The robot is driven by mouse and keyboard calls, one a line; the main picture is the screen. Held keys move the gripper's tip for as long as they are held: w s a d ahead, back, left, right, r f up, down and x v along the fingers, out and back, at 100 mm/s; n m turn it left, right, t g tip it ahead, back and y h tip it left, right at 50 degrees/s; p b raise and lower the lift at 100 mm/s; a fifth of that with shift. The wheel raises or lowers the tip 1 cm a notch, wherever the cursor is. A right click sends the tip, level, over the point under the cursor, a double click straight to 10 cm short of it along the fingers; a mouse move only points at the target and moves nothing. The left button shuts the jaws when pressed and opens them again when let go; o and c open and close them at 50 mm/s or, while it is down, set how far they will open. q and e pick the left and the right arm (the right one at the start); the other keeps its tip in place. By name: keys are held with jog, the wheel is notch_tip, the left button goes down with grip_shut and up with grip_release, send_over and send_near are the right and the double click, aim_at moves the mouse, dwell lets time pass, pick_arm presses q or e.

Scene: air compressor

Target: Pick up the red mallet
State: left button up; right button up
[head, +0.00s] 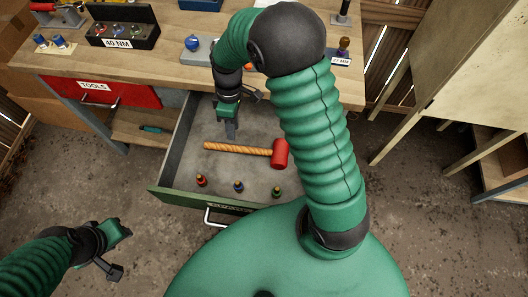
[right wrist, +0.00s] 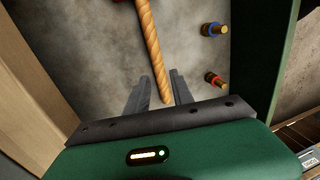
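The red mallet (head: 280,153) lies in the open drawer (head: 192,140), its striped orange wooden handle pointing left in the head view. My right gripper (head: 231,132) reaches down into the drawer area, close to the handle. In the right wrist view the two fingers of my right gripper (right wrist: 157,94) are apart, and the handle (right wrist: 152,50) runs up between them. I cannot tell whether the fingers are level with the handle or above it. Most of the mallet's head is out of that view. My left gripper (head: 118,232) is at the lower left, away from the mallet; its fingers are unclear.
A pale cabinet (head: 460,60) stands at the right.

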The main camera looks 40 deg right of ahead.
aim_at(236, 146)
jog(key=f, duration=0.3)
jog(key=s+f+b, duration=0.1)
jog(key=f, duration=0.5)
jog(key=shift+s, duration=0.2)
jog(key=shift+a+f, duration=0.15)
jog(key=shift+f, duration=0.15)
jog(key=shift+a, duration=0.25)
jog(key=shift+c, duration=0.3)
jog(key=shift+d, duration=0.1)
grip_shut()
